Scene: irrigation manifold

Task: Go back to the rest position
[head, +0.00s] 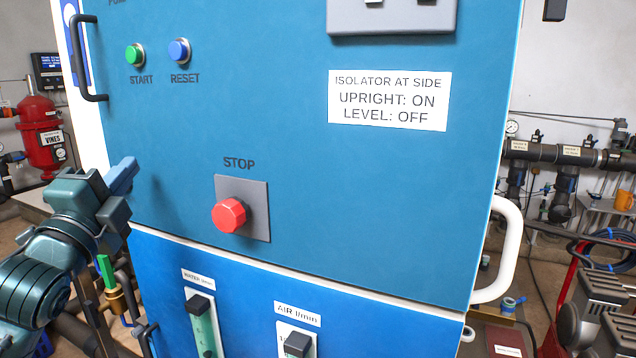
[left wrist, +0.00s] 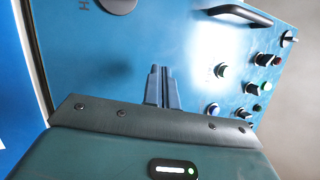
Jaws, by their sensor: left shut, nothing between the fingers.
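My left gripper (head: 122,176) is in front of the lower left part of the blue cabinet in the head view, left of the red STOP button (head: 229,215). In the left wrist view its fingers (left wrist: 161,84) are together with nothing between them, pointing toward the blue panel. I cannot tell the exact gap between the fingertips and the panel. My right gripper is not in either view.
The blue cabinet (head: 300,160) fills the middle, with green START (head: 135,54) and blue RESET (head: 179,51) buttons. A black handle (head: 79,62) and a white rail (head: 509,250) jut from its sides. A red tank (head: 42,135) stands far left.

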